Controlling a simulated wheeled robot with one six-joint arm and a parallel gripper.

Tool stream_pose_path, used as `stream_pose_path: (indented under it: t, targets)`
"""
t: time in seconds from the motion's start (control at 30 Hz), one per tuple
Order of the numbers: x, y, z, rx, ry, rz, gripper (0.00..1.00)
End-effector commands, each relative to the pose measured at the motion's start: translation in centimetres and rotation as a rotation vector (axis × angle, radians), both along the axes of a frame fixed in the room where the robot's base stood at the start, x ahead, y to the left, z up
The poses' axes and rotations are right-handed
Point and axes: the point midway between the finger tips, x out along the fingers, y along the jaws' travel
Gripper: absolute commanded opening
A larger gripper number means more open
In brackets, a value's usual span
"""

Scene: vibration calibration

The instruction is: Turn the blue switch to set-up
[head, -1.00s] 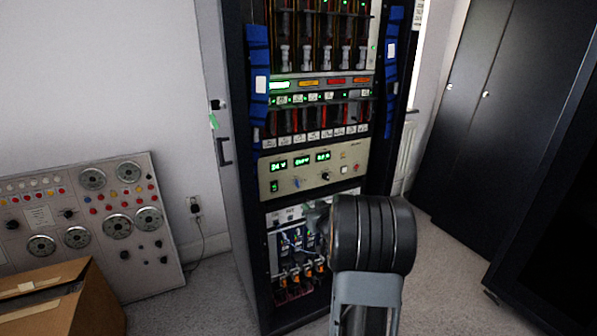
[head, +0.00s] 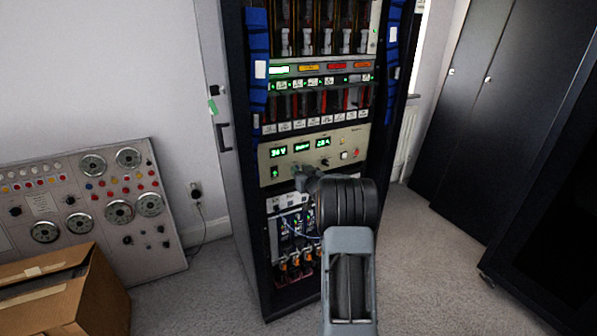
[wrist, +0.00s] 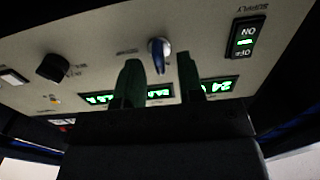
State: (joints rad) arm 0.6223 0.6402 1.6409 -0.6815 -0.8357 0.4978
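The blue switch (wrist: 158,50) is a small blue-and-silver knob on the beige control panel (wrist: 205,45). The wrist view shows it upside down, between the green readouts and the panel's far edge. My gripper (wrist: 160,70) is open, with one dark finger to each side of the knob's line. The fingertips are close to the knob, but I cannot tell whether they reach around it. Nothing is held between them. In the head view my gripper (head: 301,175) is at the panel (head: 345,160) below the lit readouts and hides the switch. The set-up label cannot be read.
A lit ON/OFF rocker (wrist: 246,40) and a black knob (wrist: 53,67) flank the blue switch on the same panel. Wired modules (head: 298,225) sit lower in the rack. A cardboard box (head: 95,290) stands at the left. The floor right of the rack is clear.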

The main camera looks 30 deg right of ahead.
Motion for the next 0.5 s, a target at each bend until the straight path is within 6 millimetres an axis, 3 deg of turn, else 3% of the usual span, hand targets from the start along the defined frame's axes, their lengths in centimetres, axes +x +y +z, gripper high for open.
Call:
stream_pose_path:
  t: [0.2,0.5]
  targets:
    - [1.16,-0.13,-0.01,0.001,0.0,0.0,0.35]
    - [1.28,-0.17,0.03,0.0,0.0,0.0,0.35]
